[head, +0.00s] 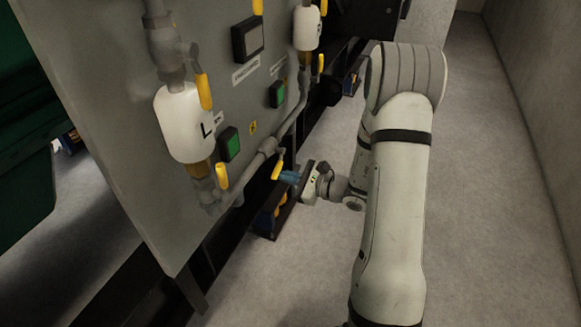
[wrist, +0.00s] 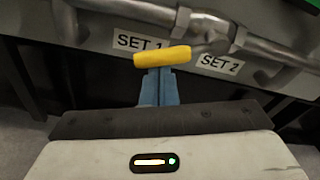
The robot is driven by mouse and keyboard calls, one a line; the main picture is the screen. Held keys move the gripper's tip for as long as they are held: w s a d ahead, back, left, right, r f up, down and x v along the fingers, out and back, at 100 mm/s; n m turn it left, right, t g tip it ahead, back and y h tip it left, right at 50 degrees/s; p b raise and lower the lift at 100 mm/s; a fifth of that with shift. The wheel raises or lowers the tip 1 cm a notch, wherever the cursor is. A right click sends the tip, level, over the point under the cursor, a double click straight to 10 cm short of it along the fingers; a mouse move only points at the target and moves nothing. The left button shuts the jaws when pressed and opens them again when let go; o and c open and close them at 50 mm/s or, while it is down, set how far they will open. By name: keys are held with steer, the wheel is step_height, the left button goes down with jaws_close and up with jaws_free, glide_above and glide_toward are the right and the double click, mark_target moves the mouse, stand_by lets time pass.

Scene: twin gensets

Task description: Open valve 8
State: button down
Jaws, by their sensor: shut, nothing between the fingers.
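A yellow valve handle (head: 277,169) sits on the lower grey pipe (head: 262,158) at the panel's bottom edge. In the wrist view the yellow handle (wrist: 162,57) lies crosswise just beyond my fingertips, between labels SET 1 (wrist: 136,41) and SET 2 (wrist: 219,65). My gripper (head: 287,177) has blue fingers, which also show in the wrist view (wrist: 158,76). They are shut together with nothing between them, at or very near the handle; I cannot tell if they touch it. No number 8 is readable, so I cannot tell which valve carries it.
Other yellow handles (head: 222,177) and (head: 203,92) stand along the left pipe. A white tank marked L (head: 184,124) and a green button (head: 230,143) are on the grey panel (head: 130,175). Dark frame rails run below the panel. The floor right of my arm is clear up to the wall (head: 535,90).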

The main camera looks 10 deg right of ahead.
steer(key=shift+s+a+r+m+g+p, duration=0.15)
steer(key=shift+r+m+p, duration=0.25)
steer(key=shift+m+p, duration=0.1)
steer(key=shift+s+a+r+m+g+p, duration=0.1)
steer(key=shift+s+r+m+g+p, duration=0.05)
steer(key=shift+r+m+p, duration=0.25)
step_height(320, 180, down, 4)
steer(key=b, duration=0.3)
steer(key=s+d+r+m+g+h+b, duration=0.1)
steer(key=s+d+r+g+h+b, duration=0.1)
steer(key=s+d+r+h+b, duration=0.35)
steer(key=w+a+f+y+b, duration=0.2)
steer(key=w+a+f+b, duration=0.3)
steer(key=w+f+b, duration=0.1)
steer(key=shift+s+r, duration=0.15)
steer(key=shift+r, duration=1.15)
steer(key=shift+s+r, duration=0.15)
steer(key=shift+r, duration=1.15)
